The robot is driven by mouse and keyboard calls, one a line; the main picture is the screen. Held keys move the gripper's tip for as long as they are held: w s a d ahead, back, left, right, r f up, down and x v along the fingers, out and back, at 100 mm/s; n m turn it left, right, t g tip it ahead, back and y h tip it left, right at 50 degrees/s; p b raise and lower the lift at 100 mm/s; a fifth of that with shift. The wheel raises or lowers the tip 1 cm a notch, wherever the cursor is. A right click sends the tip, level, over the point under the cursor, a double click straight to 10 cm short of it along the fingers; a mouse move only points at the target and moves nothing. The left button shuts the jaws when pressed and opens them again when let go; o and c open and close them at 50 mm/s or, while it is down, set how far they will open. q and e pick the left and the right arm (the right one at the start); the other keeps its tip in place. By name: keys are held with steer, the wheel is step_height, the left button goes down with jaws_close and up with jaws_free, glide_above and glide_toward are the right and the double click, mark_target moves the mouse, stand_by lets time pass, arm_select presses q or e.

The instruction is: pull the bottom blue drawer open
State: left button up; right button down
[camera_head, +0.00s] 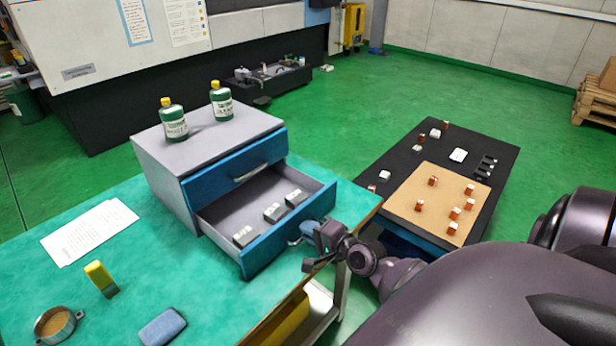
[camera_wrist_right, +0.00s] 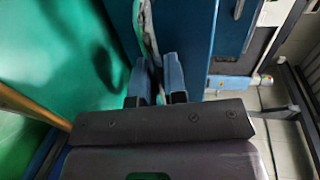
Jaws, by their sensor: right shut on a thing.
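A grey drawer unit (camera_head: 170,160) with two blue-fronted drawers stands on the green table. The top blue drawer (camera_head: 215,180) is shut. My right gripper (camera_head: 312,234) is at the bottom drawer's front, shut on its handle. In the right wrist view the two blue fingertips (camera_wrist_right: 157,78) close around the metal handle (camera_wrist_right: 149,38), beside the blue front (camera_wrist_right: 185,25). The gripper partly hides the handle. My left gripper is not in view.
Two green bottles (camera_head: 173,122) stand on the unit. The table holds a paper sheet (camera_head: 90,232), a yellow-topped object (camera_head: 100,277), a round container (camera_head: 56,325) and a blue pad (camera_head: 162,327). A black-topped table (camera_head: 400,157) with small parts stands right.

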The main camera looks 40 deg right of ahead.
steer(key=c, duration=1.2)
jaws_free()
steer(key=v, duration=1)
steer(key=shift+s, duration=0.35)
